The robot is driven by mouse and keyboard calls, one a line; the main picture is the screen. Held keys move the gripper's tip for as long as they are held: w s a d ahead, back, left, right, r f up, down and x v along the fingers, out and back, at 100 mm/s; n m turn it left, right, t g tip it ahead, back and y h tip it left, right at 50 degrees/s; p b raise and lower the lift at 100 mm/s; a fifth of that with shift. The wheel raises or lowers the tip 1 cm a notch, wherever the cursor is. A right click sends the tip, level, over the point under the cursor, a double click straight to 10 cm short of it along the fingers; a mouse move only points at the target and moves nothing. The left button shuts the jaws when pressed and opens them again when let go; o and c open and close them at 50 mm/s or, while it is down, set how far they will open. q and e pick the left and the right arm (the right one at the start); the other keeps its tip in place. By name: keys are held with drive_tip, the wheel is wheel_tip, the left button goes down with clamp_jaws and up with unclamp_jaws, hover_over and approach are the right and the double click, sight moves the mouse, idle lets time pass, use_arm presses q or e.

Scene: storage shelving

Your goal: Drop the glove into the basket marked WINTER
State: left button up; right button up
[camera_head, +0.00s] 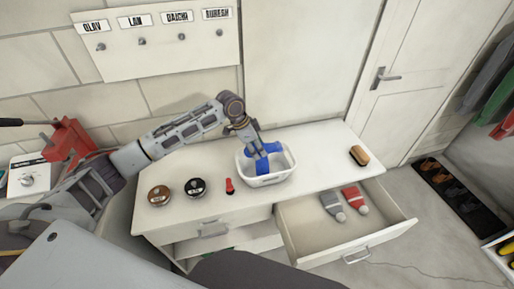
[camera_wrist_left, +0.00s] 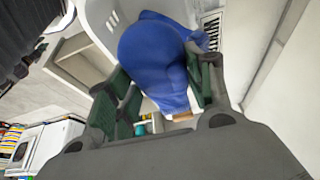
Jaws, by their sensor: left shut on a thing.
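A white basket (camera_head: 268,181) stands on the white dresser top, below my left gripper. My left gripper (camera_head: 258,148) points down into the basket opening and is shut on a blue glove (camera_head: 272,148). The glove is at the basket's mouth, within its rim; whether it touches the bottom cannot be told. In the left wrist view the glove (camera_wrist_left: 152,52) is between the green finger pads, and the basket's white wall (camera_wrist_left: 97,16) shows behind it. A label (camera_wrist_left: 211,28) there reads partly like WINTER; the rest is hidden. My right gripper is not in view.
Two round tins (camera_head: 195,188) and a small red item (camera_head: 229,186) stand left of the basket on the dresser (camera_head: 318,165). A brush (camera_head: 359,155) lies at right. The open drawer (camera_head: 300,232) holds grey and red knitted items (camera_head: 353,199). A name board hangs behind.

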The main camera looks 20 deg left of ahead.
use_arm(q)
drive_tip(key=shift+f, duration=0.3)
drive_tip(key=o, duration=1.1)
drive_tip(key=v, duration=1.2)
drive_tip(key=shift+s, duration=0.1)
idle(0.6)
